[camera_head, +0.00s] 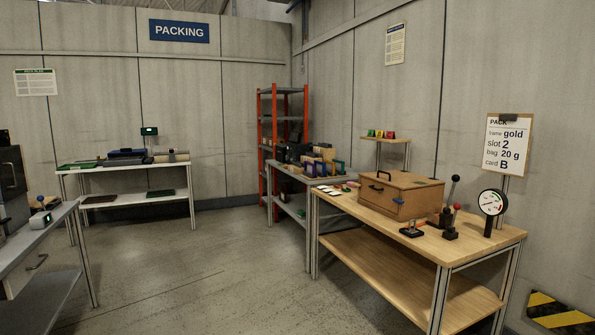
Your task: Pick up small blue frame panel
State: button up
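Several small upright frame-like panels stand at the near end of the grey table (283,170) by the right wall. One small blue frame panel (310,169) appears at the left of this group, partly overlapped by its neighbours. Purple, green and gold-coloured pieces stand right beside and behind it. The pieces are small and far away, so their exact outlines are hard to tell. My gripper is not in view.
A wooden workbench (480,240) at the right carries a brown box (400,190), levers and a dial gauge (492,203). A red-framed shelf (262,150) stands behind the grey table. A white table (130,168) is at the back left. The middle floor (200,270) is clear.

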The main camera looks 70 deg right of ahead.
aim_at(321, 166)
jog(key=z, duration=2.9)
jog(key=i+z, duration=0.1)
jog(key=i, duration=0.35)
jog(key=i+j, duration=0.15)
jog(key=i, duration=0.3)
jog(key=i+j+z, duration=0.15)
jog(key=i, duration=0.3)
jog(key=i+j, duration=0.15)
jog(key=i, duration=0.3)
jog(key=i+l+z, duration=0.05)
